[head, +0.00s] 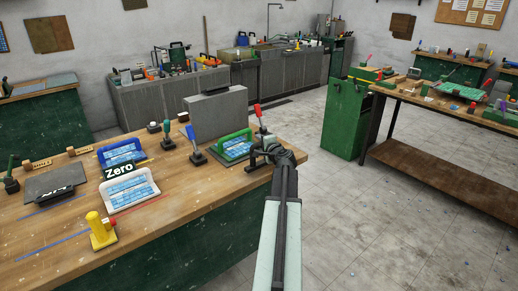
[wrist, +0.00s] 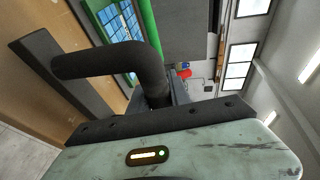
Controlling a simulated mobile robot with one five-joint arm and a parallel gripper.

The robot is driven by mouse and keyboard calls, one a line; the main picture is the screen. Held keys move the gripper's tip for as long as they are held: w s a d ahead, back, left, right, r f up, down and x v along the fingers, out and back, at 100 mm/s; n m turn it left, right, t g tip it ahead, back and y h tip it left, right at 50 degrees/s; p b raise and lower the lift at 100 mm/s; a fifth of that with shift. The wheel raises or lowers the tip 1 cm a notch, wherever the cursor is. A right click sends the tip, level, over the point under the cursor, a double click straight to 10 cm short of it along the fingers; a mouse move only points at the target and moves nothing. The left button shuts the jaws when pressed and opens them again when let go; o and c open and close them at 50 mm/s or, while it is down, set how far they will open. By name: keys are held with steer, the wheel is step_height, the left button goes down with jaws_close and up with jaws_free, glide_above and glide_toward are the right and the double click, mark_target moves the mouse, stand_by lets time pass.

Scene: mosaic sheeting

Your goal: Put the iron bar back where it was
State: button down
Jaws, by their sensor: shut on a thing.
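My gripper (head: 283,155) is at the right front edge of the wooden workbench, shut on the dark iron bar (head: 257,158). In the wrist view the iron bar (wrist: 108,63) shows as a thick bent rod over a flat dark strip, just beyond the gripper's mount. The jaws (wrist: 178,93) are mostly hidden behind the rod. Whether the bar touches the bench top, I cannot tell. Just behind it in the head view is a green-framed tray with blue mosaic tiles (head: 237,152).
A grey upright case (head: 217,116) and a red-handled tool (head: 258,112) stand behind the tray. Bare wood is at the bench's front middle.

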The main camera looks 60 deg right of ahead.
steer(key=shift+w+a+f, duration=0.2)
steer(key=shift+w+f, duration=0.1)
steer(key=shift+f, duration=0.4)
steer(key=shift+f+b, duration=0.2)
steer(key=shift+b, duration=0.1)
steer(key=c, duration=1.2)
jaws_free()
steer(key=shift+s, duration=0.1)
steer(key=shift+r, duration=0.15)
steer(key=shift+s+a+r+p, duration=0.1)
steer(key=shift+s+r+p, duration=0.1)
steer(key=shift+p, duration=0.15)
steer(key=p+v, duration=0.2)
steer(key=v, duration=0.9)
steer(key=shift+s, duration=0.3)
steer(key=shift+a+f, duration=0.1)
steer(key=shift+f, duration=0.05)
